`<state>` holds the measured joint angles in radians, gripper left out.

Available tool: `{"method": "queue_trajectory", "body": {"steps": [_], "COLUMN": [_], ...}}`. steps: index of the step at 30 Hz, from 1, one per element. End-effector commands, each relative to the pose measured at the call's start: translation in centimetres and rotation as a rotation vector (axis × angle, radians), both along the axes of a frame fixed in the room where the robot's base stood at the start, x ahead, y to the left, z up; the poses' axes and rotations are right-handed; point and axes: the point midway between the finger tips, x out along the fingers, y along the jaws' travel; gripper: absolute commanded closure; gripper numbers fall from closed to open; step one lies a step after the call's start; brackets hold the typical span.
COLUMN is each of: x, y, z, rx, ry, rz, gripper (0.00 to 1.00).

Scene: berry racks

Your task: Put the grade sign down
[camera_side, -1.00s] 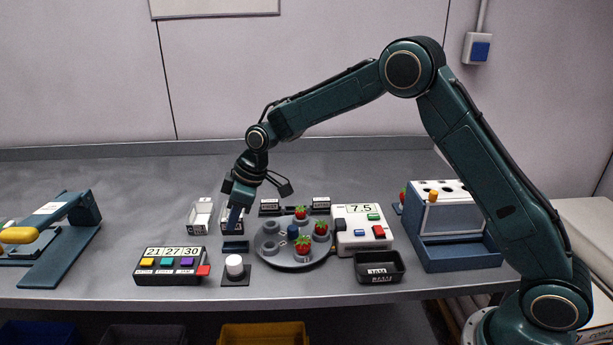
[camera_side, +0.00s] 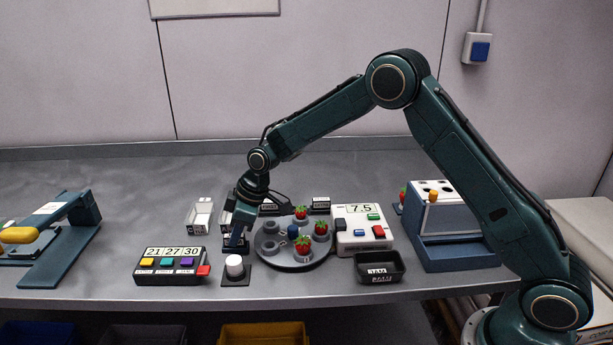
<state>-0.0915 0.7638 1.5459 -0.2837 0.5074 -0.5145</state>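My gripper (camera_side: 237,238) points down over a small dark block (camera_side: 236,248) left of the round grey turntable. Its fingertips are at or just above this block. The fingers are small and dark here, so I cannot tell whether they are open or shut, or whether a sign is between them. Two small dark stands with white labels, possibly grade signs, are behind the turntable: a left one (camera_side: 268,208), partly covered by my wrist, and a right one (camera_side: 320,205).
The turntable (camera_side: 270,262) carries several strawberries. A button box (camera_side: 172,280) and a white knob (camera_side: 235,266) are in front. A white device reading 7.5 (camera_side: 362,238), a black tray (camera_side: 381,276) and a blue rack (camera_side: 452,250) are right. White trays (camera_side: 199,217) stand behind left.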

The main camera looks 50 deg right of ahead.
Motion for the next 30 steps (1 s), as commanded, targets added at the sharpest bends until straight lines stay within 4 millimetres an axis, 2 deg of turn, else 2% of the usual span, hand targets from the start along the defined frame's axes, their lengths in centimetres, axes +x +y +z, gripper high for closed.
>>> {"method": "queue_trajectory", "body": {"steps": [1, 3, 17, 23, 30], "x": [0.0, 0.0, 0.0, -0.5, -1.5], "y": [0.0, 0.0, -0.1, -0.6, -1.6], "z": [0.0, 0.0, 0.6, 2.3, 5.8], "rx": [0.000, 0.000, 0.000, 0.000, 0.000], "ry": [0.000, 0.000, 0.000, -0.001, -0.004], "rz": [0.000, 0.000, 0.000, -0.001, -0.002], "gripper": [0.73, 0.63, 0.63, 0.63, 0.63]}}
